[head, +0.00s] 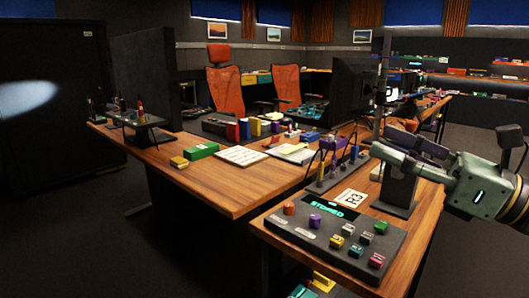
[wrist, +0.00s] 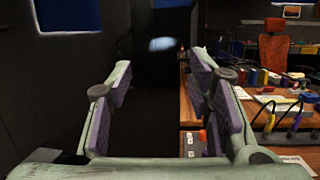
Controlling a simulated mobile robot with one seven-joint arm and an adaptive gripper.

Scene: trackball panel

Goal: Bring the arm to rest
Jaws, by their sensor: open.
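My gripper (head: 400,165) is at the right of the head view, above the right end of the near desk (head: 410,243) and pointing left. In the wrist view my gripper (wrist: 157,105) has its two fingers wide apart with purple pads, and nothing is between them. Below and to the left of it in the head view lies a dark control panel (head: 325,247). The panel has several coloured knobs and buttons and a lit green display reading "STORED" (head: 326,212). My gripper is apart from the panel.
A dark upright stand (head: 398,190) is close to my fingers. Orange chairs (head: 225,90) stand behind. Dark floor at the front left is clear.

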